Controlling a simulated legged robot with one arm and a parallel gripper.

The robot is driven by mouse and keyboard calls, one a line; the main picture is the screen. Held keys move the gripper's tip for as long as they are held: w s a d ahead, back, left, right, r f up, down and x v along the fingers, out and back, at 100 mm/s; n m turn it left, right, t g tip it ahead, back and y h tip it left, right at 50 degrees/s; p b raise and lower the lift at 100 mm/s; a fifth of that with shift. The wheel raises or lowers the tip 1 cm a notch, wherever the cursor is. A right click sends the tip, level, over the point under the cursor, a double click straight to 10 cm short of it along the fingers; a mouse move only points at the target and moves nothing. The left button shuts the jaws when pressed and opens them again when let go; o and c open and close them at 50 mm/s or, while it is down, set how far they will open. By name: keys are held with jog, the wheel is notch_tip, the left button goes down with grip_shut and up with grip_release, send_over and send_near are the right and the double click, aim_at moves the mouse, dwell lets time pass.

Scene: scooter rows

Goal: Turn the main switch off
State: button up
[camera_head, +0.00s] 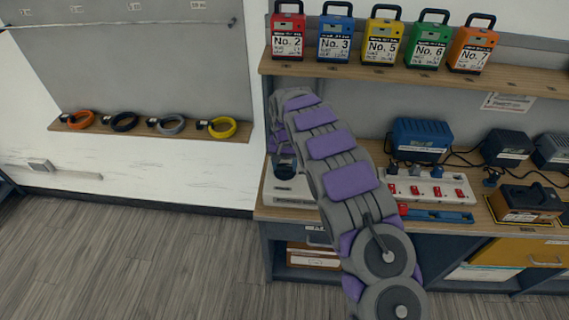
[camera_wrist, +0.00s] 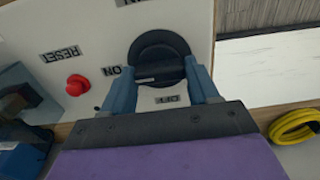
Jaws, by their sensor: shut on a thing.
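The main switch (camera_wrist: 158,52) is a round black rotary knob with a raised grip bar, set in a white panel (camera_wrist: 90,35). An ON label (camera_wrist: 112,70) lies left of the knob and an OFF label (camera_wrist: 167,99) lies below it in the wrist view. My gripper (camera_wrist: 160,76) has its two blue-grey fingers shut on the knob's grip bar, one at each side. The bar lies roughly level in that view; which end is its pointer I cannot tell. In the head view my gripper (camera_head: 284,164) is over the white switch box (camera_head: 290,192), and the knob is hidden.
A red button (camera_wrist: 77,85) marked RESET is beside the knob. The bench holds a power strip (camera_head: 430,189), a blue charger (camera_head: 422,139) and dark chargers. Numbered packs, including red No. 2 (camera_head: 288,36), line the upper shelf. Coiled cables (camera_head: 222,127) lie left; floor (camera_head: 130,250) is clear.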

jog(key=shift+c, duration=1.1)
jog(key=shift+r+p, duration=0.1)
jog(key=shift+p, duration=0.2)
jog(key=shift+r+n+p, duration=0.1)
jog(key=shift+n+p, duration=0.85)
jog(key=shift+n, duration=0.05)
jog(key=n+p, duration=0.5)
jog(key=n, duration=0.1)
jog(key=shift+p, duration=0.4)
jog(key=n+p, duration=0.4)
jog(key=n, duration=0.1)
jog(key=shift+n, duration=0.4)
jog(key=shift+n+p, duration=1.4)
jog(key=shift+n, duration=0.7)
